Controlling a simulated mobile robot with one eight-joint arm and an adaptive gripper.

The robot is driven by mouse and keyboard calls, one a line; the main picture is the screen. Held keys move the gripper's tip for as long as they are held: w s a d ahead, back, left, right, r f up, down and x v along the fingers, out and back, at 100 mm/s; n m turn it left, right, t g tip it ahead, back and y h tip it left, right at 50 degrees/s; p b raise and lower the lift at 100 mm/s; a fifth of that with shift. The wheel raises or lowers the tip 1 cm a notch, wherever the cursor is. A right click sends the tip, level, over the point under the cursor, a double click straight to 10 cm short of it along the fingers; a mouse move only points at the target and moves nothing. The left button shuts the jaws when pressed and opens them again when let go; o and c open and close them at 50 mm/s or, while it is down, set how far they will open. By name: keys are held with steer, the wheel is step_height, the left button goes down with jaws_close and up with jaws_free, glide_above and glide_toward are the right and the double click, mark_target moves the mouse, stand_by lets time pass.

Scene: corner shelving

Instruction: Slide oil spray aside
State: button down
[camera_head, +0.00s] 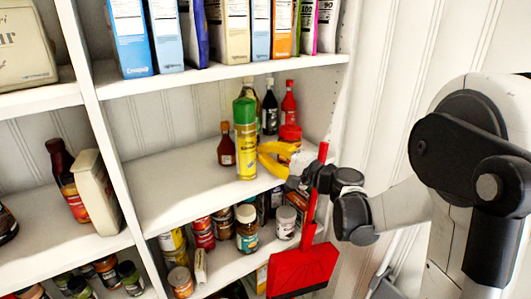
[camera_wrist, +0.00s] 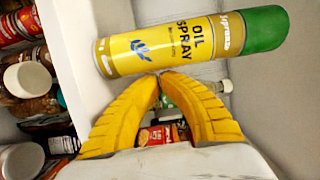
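The oil spray is a yellow can with a green cap (camera_head: 246,140), upright near the front edge of the middle shelf (camera_head: 165,190). It also fills the upper part of the wrist view (camera_wrist: 175,45), where its label reads "OIL SPRAY". My gripper (camera_head: 263,154) has yellow fingers and is just right of the can in the head view. In the wrist view its fingertips (camera_wrist: 162,77) come together with nothing between them, right at the side of the can. Whether they touch it I cannot tell.
A small brown bottle (camera_head: 226,145) stands left of the can. A dark bottle (camera_head: 270,107) and a red-capped bottle (camera_head: 289,104) stand behind. The shelf's left part is clear. Jars (camera_head: 247,228) fill the shelf below.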

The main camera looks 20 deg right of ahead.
steer(key=s+a, duration=0.1)
steer(key=a, duration=0.3)
steer(key=s+a, duration=0.2)
steer(key=a, duration=0.2)
steer(key=s+a, duration=0.1)
steer(key=a, duration=0.3)
steer(key=shift+s+a, duration=0.2)
steer(key=shift+s, duration=0.05)
steer(key=shift+s, duration=0.1)
